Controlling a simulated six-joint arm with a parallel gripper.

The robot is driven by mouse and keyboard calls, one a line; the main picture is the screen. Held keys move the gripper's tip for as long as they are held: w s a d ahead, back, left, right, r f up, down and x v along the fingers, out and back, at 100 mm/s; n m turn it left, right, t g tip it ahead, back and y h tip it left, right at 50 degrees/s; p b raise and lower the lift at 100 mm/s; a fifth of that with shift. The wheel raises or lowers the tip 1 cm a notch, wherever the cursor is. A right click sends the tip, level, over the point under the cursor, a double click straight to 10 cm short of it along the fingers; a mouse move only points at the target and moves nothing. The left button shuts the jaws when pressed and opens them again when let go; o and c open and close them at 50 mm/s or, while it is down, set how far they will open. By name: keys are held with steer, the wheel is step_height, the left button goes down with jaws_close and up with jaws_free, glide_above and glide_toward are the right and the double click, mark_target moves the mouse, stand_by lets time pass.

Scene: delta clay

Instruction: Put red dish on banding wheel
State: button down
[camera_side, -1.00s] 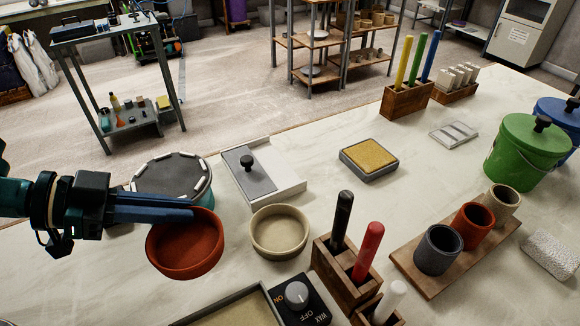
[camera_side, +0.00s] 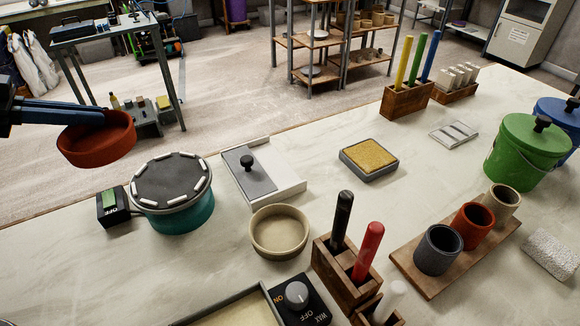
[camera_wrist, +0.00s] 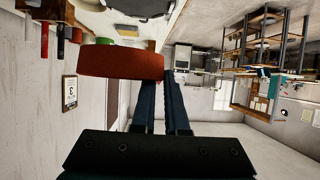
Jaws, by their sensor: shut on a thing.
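The red dish (camera_side: 97,140) is a shallow round bowl held in the air at the upper left of the side view. My gripper (camera_side: 104,117) is shut on its rim, and the dish hangs slightly tilted. In the wrist view the dish (camera_wrist: 120,63) shows edge-on ahead of my gripper's blue fingers (camera_wrist: 159,88). The banding wheel (camera_side: 172,182) has a dark grey round top with white pads round its edge and a teal base. It stands on the table with its top bare. The dish is above it and to its left in the side view.
A black box with a green switch (camera_side: 114,206) stands left of the wheel. A tray with a black-knobbed grey slab (camera_side: 262,172) and a cream dish (camera_side: 279,231) stand to its right. A wooden block with handled tools (camera_side: 343,262) stands nearer the camera.

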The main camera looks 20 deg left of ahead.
steer(key=a+r+n+t+y, duration=0.1)
steer(key=a+r+n, duration=0.1)
steer(key=a, duration=0.4)
glide_above(152, 168)
steer(key=shift+y, duration=0.3)
step_height(152, 168, down, 7)
steer(key=shift+s+f, duration=0.1)
steer(key=shift+f, duration=2.15)
steer(key=c, duration=0.9)
jaws_free()
steer(key=shift+f, duration=0.1)
steer(key=shift+c, duration=0.2)
